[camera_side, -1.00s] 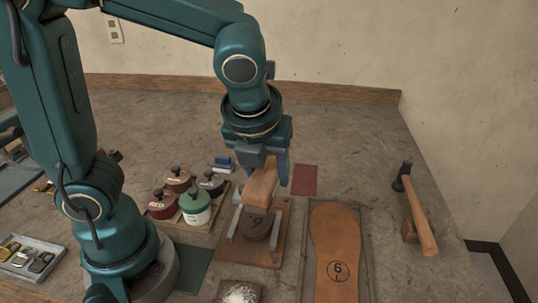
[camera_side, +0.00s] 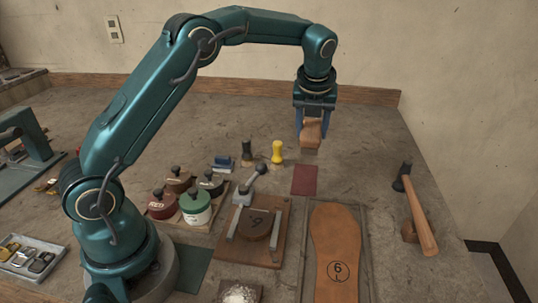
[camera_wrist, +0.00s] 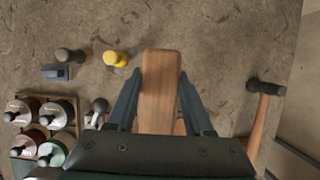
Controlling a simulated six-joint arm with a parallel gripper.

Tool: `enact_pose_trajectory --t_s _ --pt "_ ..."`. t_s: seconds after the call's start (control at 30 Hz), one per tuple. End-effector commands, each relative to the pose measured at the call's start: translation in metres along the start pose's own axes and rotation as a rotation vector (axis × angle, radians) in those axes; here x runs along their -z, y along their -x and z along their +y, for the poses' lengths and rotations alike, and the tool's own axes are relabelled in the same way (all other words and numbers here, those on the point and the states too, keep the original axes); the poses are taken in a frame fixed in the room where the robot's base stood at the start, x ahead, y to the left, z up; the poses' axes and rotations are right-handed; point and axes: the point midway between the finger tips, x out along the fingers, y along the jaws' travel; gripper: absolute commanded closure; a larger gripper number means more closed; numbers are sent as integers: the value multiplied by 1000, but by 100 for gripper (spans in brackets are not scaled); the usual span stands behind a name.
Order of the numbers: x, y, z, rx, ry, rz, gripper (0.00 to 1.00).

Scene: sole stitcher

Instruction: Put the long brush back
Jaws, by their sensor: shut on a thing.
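My gripper (camera_side: 313,122) is shut on the long brush (camera_side: 311,134), a wooden block with dark bristles on its underside. It holds the brush in the air, above and behind a dark red mat (camera_side: 304,180). In the wrist view the brush (camera_wrist: 160,85) lies lengthwise between the two blue fingers of my gripper (camera_wrist: 160,95), its far end pointing up the picture. The mat is bare in the side view; in the wrist view the brush and gripper mostly hide it.
A yellow-handled tool (camera_side: 277,151) and a dark-handled one (camera_side: 247,153) stand left of the brush. Farther left are a blue block (camera_side: 224,163) and several lidded jars (camera_side: 196,208). A clamp board (camera_side: 270,252), a sole (camera_side: 338,250) and a hammer (camera_side: 420,215) lie nearer. The bench's back right is clear.

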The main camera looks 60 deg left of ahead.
Motion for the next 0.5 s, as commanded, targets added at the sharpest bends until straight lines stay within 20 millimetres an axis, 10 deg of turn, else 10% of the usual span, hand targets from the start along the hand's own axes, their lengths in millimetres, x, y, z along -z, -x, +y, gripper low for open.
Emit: enact_pose_trajectory --t_s 0.5 --pt "25 -66 4 -6 11 0 100"
